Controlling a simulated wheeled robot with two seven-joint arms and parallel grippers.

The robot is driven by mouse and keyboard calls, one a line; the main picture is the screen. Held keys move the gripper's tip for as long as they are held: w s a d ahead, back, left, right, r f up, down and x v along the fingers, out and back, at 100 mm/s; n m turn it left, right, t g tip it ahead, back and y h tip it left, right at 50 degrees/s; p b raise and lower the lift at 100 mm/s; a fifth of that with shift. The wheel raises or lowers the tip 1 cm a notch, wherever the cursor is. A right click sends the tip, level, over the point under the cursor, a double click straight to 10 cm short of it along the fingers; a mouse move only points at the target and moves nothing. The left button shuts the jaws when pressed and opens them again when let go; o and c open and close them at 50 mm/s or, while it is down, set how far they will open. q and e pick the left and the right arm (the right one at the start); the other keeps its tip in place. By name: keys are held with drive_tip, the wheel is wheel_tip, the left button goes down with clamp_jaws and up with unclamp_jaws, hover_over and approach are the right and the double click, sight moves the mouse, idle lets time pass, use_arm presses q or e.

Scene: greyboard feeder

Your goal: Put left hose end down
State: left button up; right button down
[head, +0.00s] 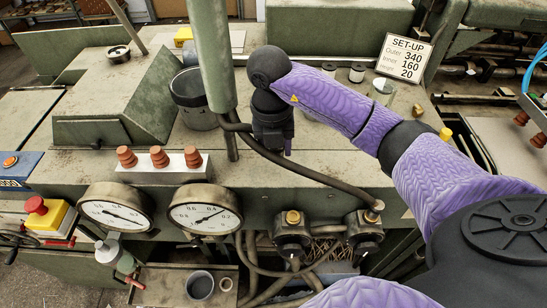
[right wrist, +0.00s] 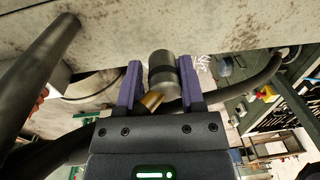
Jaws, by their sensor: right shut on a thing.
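My right gripper (head: 288,151) hangs fingers-down above the machine bench, beside the green post. In the right wrist view its purple fingers (right wrist: 160,82) are shut on a hose end, a grey cylinder with a dark band (right wrist: 162,66) and a brass tip. In the head view the gripper body hides this hose end. A dark hose (head: 325,182) runs from behind the gripper to a metal end beside the right valve (head: 363,228). The left valve (head: 292,232) has a brass top. My left gripper is not in view.
A green post (head: 209,50) rises left of my right gripper, with a dark bucket (head: 187,95) behind it. Two pressure gauges (head: 205,211) and a block with red-brown knobs (head: 160,163) are at the front left. A set-up sign (head: 404,58) stands at the back right.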

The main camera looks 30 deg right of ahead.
sight(275, 169)
wheel_tip(275, 169, down, 4)
drive_tip(key=shift+w+f, duration=0.15)
drive_tip(key=shift+f, duration=0.1)
drive_tip(key=shift+c, duration=1)
unclamp_jaws()
drive_tip(key=shift+f, duration=0.1)
drive_tip(key=shift+r, duration=0.35)
drive_tip(key=r, duration=0.7)
drive_tip(key=r+p, duration=0.1)
drive_tip(key=r, duration=0.3)
drive_tip(key=shift+w+a+r, duration=0.15)
drive_tip(key=shift+a+r, duration=0.1)
drive_tip(key=shift+r, duration=0.1)
